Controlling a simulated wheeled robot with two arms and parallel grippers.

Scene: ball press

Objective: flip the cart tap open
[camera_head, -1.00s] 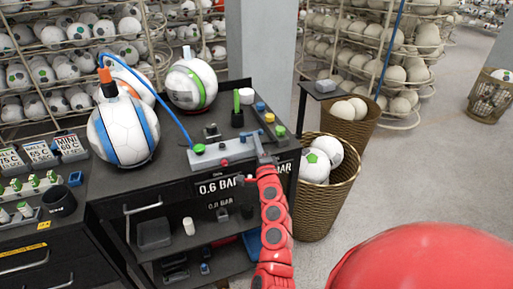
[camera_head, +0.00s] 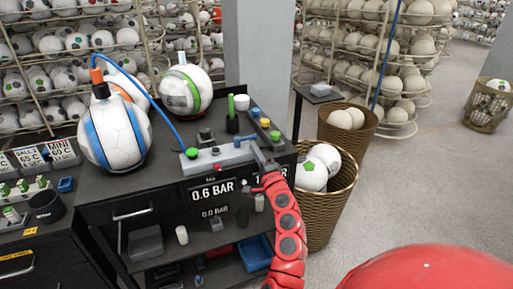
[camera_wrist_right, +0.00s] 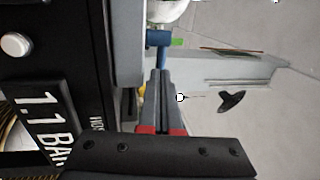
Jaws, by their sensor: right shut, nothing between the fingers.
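The cart's grey valve block (camera_head: 222,155) lies along the front edge of the black cart top, with a green knob (camera_head: 192,153) at its left and a small red part on it. My right gripper (camera_head: 256,152) is shut and empty at the block's right end. In the wrist view, the fingertips of my right gripper (camera_wrist_right: 162,75) point at a blue handle-like part (camera_wrist_right: 159,40), apparently the tap. The tips are close to or touching it; I cannot tell which. My left gripper is out of view.
A blue-striped ball (camera_head: 114,133) with an orange-topped fitting and a blue hose stands left. A green-striped ball (camera_head: 186,90) stands behind the block. A display reads 0.6 BAR (camera_head: 212,192). A wicker basket (camera_head: 335,205) of balls stands right of the cart. Open floor lies farther right.

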